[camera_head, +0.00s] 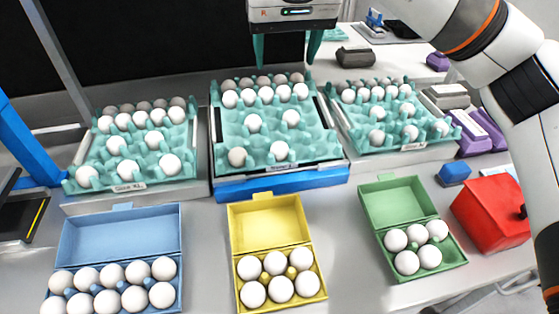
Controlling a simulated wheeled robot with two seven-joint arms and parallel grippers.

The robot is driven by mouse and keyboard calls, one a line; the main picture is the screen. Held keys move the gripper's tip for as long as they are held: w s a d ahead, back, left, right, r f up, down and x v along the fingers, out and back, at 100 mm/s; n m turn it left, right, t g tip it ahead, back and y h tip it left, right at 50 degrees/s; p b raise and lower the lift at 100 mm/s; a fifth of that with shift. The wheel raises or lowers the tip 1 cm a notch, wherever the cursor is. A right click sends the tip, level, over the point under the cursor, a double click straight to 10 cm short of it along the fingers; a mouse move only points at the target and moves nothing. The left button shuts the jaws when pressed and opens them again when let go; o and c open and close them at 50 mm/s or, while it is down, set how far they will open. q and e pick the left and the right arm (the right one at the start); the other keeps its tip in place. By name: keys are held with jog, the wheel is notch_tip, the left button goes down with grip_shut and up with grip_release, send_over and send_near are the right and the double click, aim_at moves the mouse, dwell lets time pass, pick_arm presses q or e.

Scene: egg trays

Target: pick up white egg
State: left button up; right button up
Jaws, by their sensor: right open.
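White eggs lie in three teal trays and in the open cartons in front of them. In the middle tray (273,136), white eggs such as a front-left egg (237,157) and a front-right egg (279,152) sit apart, with a row of white and greyer eggs at the back. My right gripper (287,64) hangs above the back of the middle tray, fingers pointing down, open and empty. Its fingertips are apart, near the back egg row. The left tray (98,160) and right tray (391,134) also hold white eggs. My left gripper is not in view.
A blue carton (121,232), a yellow carton (268,222) and a green carton (399,201) stand open in front, each holding white eggs. A red box (491,213) and a small blue block (454,173) are at the right. My right arm spans the upper right.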

jog(key=b, duration=1.2)
send_near(280, 145)
jog(key=s+r, duration=0.2)
jog(key=x, duration=0.7)
jog(key=shift+f+b, duration=0.1)
jog(key=shift+b, duration=0.3)
jog(key=x, duration=0.2)
jog(key=w+x, duration=0.1)
jog(key=x, duration=0.2)
jog(key=shift+r, duration=0.25)
jog(key=shift+f, duration=0.2)
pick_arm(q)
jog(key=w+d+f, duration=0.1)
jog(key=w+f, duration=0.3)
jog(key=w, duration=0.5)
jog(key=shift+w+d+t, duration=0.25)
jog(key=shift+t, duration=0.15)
pick_arm(e)
jog(key=c, duration=0.7)
